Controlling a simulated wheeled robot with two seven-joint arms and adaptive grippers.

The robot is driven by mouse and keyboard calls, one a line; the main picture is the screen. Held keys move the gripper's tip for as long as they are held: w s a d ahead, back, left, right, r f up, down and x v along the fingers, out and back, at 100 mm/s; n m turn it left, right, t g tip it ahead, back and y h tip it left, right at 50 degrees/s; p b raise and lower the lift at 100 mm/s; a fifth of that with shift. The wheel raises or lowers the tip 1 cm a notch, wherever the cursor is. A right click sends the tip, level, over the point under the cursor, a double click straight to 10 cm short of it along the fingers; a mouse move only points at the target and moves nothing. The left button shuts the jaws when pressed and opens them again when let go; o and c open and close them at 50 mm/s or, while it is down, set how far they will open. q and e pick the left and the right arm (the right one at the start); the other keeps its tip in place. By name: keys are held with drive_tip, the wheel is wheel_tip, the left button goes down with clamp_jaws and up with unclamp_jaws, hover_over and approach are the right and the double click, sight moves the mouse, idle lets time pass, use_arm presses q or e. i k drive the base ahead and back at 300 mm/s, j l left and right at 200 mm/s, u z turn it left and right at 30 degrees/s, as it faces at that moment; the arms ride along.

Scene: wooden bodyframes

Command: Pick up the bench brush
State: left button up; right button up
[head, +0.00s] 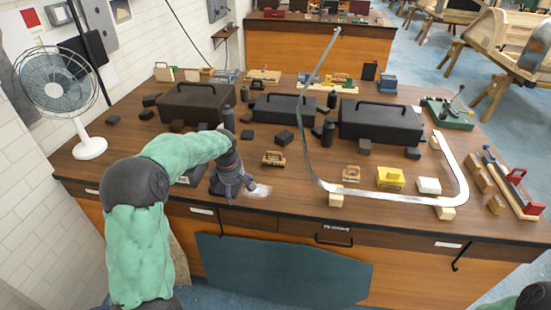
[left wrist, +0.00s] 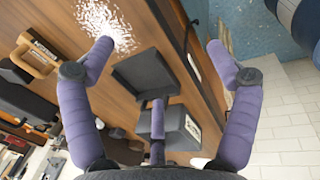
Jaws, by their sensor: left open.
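My left gripper (head: 233,191) is low over the front edge of the bench (head: 300,208), with its fingers pointing down. In the left wrist view the gripper (left wrist: 158,68) has its fingers spread wide, with nothing between them. A dark, flat, pan-like piece (left wrist: 145,73) lies below the fingers, with a grey box (left wrist: 185,130) beside it. I cannot clearly pick out the bench brush; the arm and fingers hide part of this area. A wooden piece with a handle (head: 273,159) stands further back, too small to identify.
White powder or shavings (head: 259,190) lie just right of the gripper. Black toolboxes (head: 198,103) and small dark blocks stand behind. A bent metal strip (head: 390,197) on wooden blocks spans the right side. A fan (head: 60,88) stands at the left.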

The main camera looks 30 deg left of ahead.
sight(267, 161)
drive_tip(key=i, duration=0.9)
